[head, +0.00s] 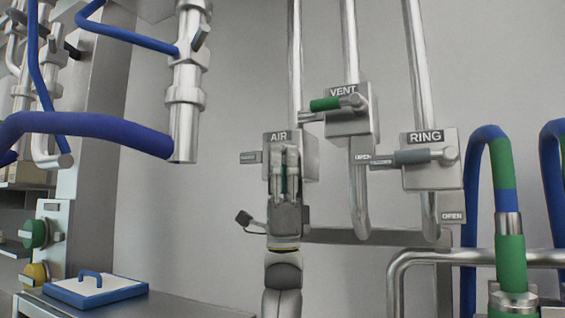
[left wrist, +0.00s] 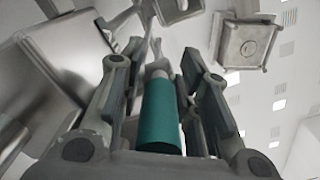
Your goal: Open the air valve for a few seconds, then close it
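The air valve (head: 306,168) is a grey metal box marked AIR on a vertical pipe, near the middle of the head view. My left gripper (head: 287,160) points upward in front of it and hides much of its face. The valve's teal handle shows as a narrow strip between the fingers. In the left wrist view the teal handle (left wrist: 161,118) lies lengthwise between the two fingers, which close in on both its sides. My left gripper looks shut on it. My right gripper is not in view.
The vent valve (head: 347,122), with a green handle, and the ring valve (head: 432,176), with a grey handle, stand close on the right. Blue hoses (head: 85,127) and pipes fill the left. A blue-edged lid (head: 95,290) lies on the counter at lower left.

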